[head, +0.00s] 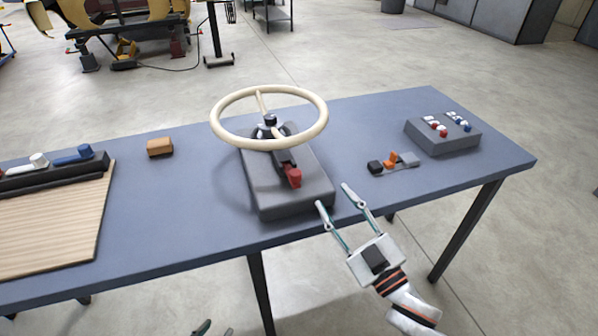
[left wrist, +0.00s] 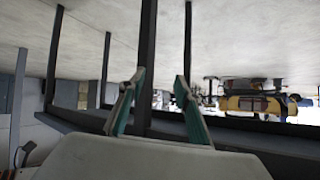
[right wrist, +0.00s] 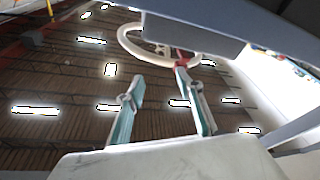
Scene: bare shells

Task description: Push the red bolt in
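The red bolt (head: 293,176) sticks out of the near side of a dark block on a grey base (head: 295,205), below a cream steering wheel (head: 318,131). In the right wrist view the bolt (right wrist: 181,64) shows just beyond the fingertips, partly hidden by one finger. My right gripper (head: 333,196) is open and empty, at the table's front edge, right of and nearer than the bolt, apart from it. My left gripper (head: 215,329) shows only its fingertips at the bottom of the head view; in the left wrist view it (left wrist: 158,79) is open and empty.
On the blue table (head: 200,215), a brown block (head: 160,147) lies left of the base. A small orange-levered part (head: 391,160) and a grey button box (head: 443,138) are at the right. A wooden board (head: 50,225) lies at the far left.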

